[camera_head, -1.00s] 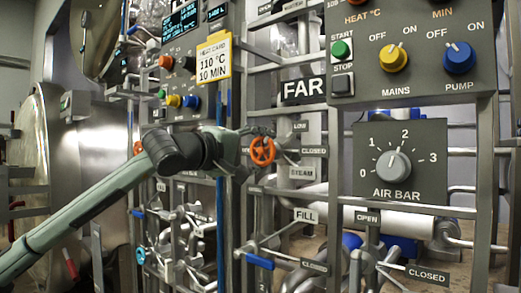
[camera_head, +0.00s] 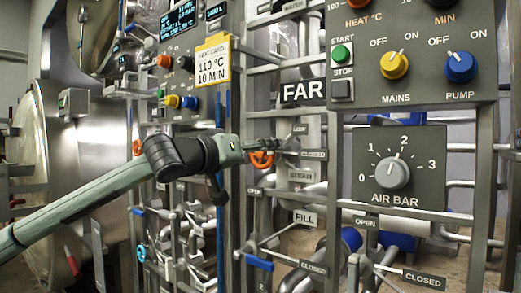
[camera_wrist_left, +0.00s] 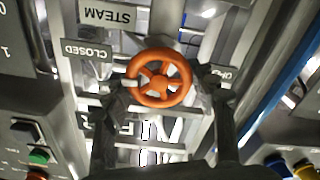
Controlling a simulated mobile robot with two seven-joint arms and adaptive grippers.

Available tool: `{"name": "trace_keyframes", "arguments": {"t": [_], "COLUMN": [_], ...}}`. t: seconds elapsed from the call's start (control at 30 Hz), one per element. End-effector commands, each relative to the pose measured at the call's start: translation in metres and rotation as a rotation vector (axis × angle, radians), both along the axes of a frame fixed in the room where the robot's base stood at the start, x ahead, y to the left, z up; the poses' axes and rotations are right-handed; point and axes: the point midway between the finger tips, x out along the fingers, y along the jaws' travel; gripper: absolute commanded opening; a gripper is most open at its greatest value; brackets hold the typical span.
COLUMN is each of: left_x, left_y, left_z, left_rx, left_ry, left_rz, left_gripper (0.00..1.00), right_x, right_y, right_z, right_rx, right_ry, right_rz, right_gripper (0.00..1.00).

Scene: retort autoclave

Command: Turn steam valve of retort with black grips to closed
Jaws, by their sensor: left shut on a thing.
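The orange steam valve wheel (camera_head: 262,160) is on the pipework below the FAR sign, partly covered by my left gripper (camera_head: 268,146). In the left wrist view the wheel (camera_wrist_left: 160,78) faces me between the two dark fingers of my gripper (camera_wrist_left: 165,97), which is shut on it. A pale bar crosses the wheel's left side toward the CLOSED plate (camera_wrist_left: 87,52). The STEAM plate (camera_wrist_left: 107,14) is above it and the OPEN plate (camera_wrist_left: 223,75) is at right, all upside down. Black grips do not show clearly. My right gripper is out of view.
Pipes and frame bars crowd the wheel. A control panel (camera_head: 413,25) with knobs and an AIR BAR dial (camera_head: 393,173) stand at right. A blue lever (camera_head: 258,262) is below. A second orange wheel (camera_head: 137,147) is farther left, near a round steel door (camera_head: 32,165).

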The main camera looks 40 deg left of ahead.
Motion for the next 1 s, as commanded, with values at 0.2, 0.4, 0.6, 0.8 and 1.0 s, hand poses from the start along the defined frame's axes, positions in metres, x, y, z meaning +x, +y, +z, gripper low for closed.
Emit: {"name": "trace_keyframes", "arguments": {"t": [0.2,0.4,0.6,0.8,1.0], "left_x": [0.0,0.0,0.0,0.0,0.0], "left_y": [-0.001,-0.002,-0.002,-0.002,-0.001], "left_z": [-0.001,-0.001,-0.002,-0.002,-0.001], "left_rx": [0.098,0.14,0.151,0.151,0.15], "left_ry": [-0.004,-0.007,-0.008,-0.008,-0.009], "left_rz": [-0.002,-0.001,-0.001,-0.001,-0.001], "left_gripper": [0.28,0.28,0.28,0.28,0.75], "right_x": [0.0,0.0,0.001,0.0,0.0], "right_y": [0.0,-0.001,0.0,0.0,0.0], "right_z": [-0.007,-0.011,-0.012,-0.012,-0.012], "right_rx": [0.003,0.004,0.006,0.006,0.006], "right_ry": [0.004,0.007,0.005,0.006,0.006], "right_rz": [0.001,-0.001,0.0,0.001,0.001], "right_gripper": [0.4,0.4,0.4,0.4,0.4]}}
